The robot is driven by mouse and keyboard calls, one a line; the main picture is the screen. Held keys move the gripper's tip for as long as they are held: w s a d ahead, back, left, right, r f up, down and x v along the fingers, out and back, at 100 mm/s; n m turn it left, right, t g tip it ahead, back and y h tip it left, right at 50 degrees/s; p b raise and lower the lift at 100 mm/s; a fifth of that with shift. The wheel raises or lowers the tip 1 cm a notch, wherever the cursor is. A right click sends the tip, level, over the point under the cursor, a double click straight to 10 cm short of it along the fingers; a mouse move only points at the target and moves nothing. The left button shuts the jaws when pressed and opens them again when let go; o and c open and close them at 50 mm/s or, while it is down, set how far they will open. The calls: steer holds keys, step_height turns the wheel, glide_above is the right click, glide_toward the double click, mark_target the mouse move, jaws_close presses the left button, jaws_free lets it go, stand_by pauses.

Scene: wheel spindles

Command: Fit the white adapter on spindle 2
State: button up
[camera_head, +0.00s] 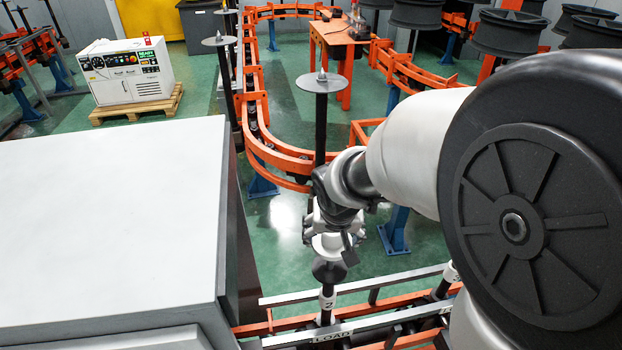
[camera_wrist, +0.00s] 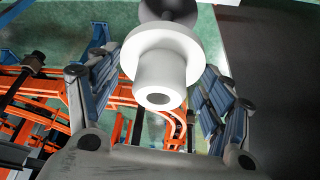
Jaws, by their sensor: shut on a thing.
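The white adapter (camera_wrist: 160,60) is a stepped piece with a wide flange and a narrower hub with a hole in its end. My gripper (camera_head: 334,226) is shut on it, with one finger on each side in the wrist view. In the head view the adapter (camera_head: 326,246) hangs below the gripper, partly hidden by it. Spindle 2 (camera_head: 327,302), a post with a white "2" label, stands directly under it with a dark flared top (camera_head: 328,271). A dark round part (camera_wrist: 168,9) shows behind the flange in the wrist view. I cannot tell whether adapter and spindle touch.
An orange conveyor rail (camera_head: 255,130) curves behind, carrying a spindle with a grey disc (camera_head: 321,82). A rail marked LOAD (camera_head: 333,336) runs in front, with another labelled post (camera_head: 451,272) to the right. A large pale box surface (camera_head: 110,225) fills the left.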

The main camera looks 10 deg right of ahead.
steer(key=shift+w+f+b, duration=0.1)
steer(key=shift+f+b, duration=1.25)
steer(key=shift+f, duration=0.65)
steer(key=shift+f+b, duration=1.55)
steer(key=shift+b, duration=0.15)
steer(key=shift+f+b, duration=1)
steer(key=shift+f, duration=0.05)
steer(key=o, duration=1.2)
steer(key=shift+r, duration=0.1)
steer(key=v, duration=1.2)
steer(key=shift+w, duration=0.1)
